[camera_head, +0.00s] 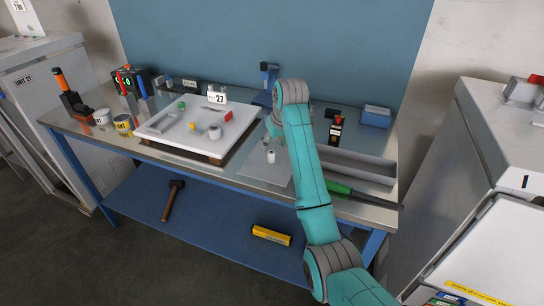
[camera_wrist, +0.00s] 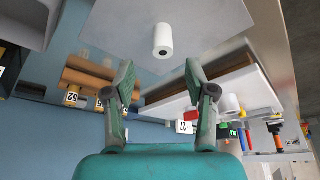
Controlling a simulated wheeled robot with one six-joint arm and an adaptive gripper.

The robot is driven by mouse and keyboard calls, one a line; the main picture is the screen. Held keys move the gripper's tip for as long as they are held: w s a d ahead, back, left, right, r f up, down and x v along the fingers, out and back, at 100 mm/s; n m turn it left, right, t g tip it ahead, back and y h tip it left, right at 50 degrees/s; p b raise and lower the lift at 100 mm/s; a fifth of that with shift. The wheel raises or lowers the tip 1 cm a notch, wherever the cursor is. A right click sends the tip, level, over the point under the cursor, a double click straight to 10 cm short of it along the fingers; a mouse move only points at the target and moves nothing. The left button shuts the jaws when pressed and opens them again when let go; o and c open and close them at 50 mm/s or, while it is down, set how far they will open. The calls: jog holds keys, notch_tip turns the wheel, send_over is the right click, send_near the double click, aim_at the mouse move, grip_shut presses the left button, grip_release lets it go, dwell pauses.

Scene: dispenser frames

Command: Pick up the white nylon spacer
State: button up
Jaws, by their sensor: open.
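The white nylon spacer (camera_head: 271,157) looks like a small white cylinder standing on a grey mat (camera_head: 254,171) in the middle of the bench. In the wrist view the spacer (camera_wrist: 163,36) shows beyond my fingertips, with a dark hole in one end. My gripper (camera_wrist: 160,74) is open, and nothing is between its fingers. The spacer lies ahead of the gap and apart from both fingers. In the head view my gripper (camera_head: 268,136) is partly hidden behind my arm, just behind the spacer.
A white board (camera_head: 160,129) left of the mat holds several small parts, including a pale ring-like cylinder (camera_head: 214,131). A grey trough (camera_head: 350,164) and a green-handled tool (camera_head: 340,188) lie at right. A blue box (camera_head: 376,116) stands behind. The mat around the spacer is clear.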

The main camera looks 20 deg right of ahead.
aim_at(271, 152)
jog(key=shift+a+x, duration=0.2)
jog(key=shift+x, duration=2.7)
jog(key=shift+s, duration=0.1)
jog(key=shift+c, duration=0.3)
jog(key=c, duration=1)
